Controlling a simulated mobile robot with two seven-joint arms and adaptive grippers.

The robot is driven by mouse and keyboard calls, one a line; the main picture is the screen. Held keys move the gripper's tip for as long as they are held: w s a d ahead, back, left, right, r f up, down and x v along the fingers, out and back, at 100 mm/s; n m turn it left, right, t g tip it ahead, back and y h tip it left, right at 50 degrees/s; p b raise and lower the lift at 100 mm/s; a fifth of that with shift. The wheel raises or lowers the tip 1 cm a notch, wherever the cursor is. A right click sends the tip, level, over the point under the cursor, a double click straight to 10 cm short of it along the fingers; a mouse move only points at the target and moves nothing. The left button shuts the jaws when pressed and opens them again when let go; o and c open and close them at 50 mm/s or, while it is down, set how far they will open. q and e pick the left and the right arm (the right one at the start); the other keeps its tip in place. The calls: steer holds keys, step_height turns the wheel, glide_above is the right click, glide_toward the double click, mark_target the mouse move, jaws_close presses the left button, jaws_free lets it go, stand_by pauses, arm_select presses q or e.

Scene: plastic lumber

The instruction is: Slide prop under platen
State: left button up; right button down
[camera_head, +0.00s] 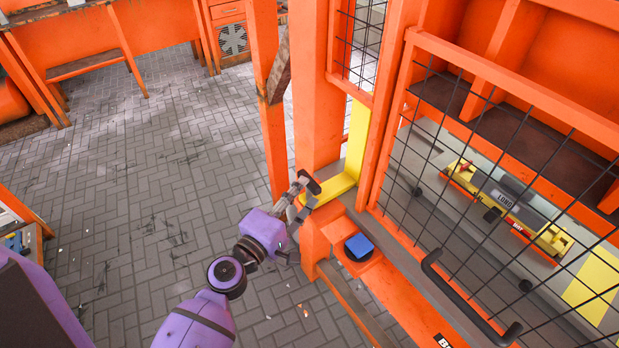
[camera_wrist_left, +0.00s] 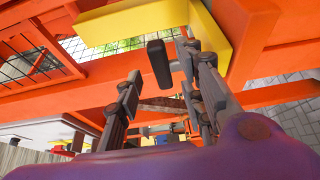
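A yellow L-shaped piece (camera_head: 333,189), which looks like the prop, stands at the orange frame's opening, one leg low and one upright. It also shows at the top of the left wrist view (camera_wrist_left: 160,18). My left gripper (camera_head: 304,189) is at the outer end of its low leg, very close to it; I cannot tell if they touch. In the wrist view the left gripper's fingers (camera_wrist_left: 160,68) are spread, with a dark bar between or beside their tips. I cannot clearly pick out the platen. My right gripper is out of view.
A mesh door (camera_head: 470,190) with a black handle (camera_head: 465,298) covers the machine's right side. A blue button (camera_head: 359,246) sits on an orange ledge below the yellow piece. Orange posts (camera_head: 315,90) stand close behind my gripper. The brick floor (camera_head: 150,170) on the left is mostly clear.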

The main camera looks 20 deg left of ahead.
arm_select(q)
steer(key=shift+p+x, duration=0.35)
steer(key=shift+x, duration=1.95)
steer(key=shift+a+f, duration=0.1)
jaws_close()
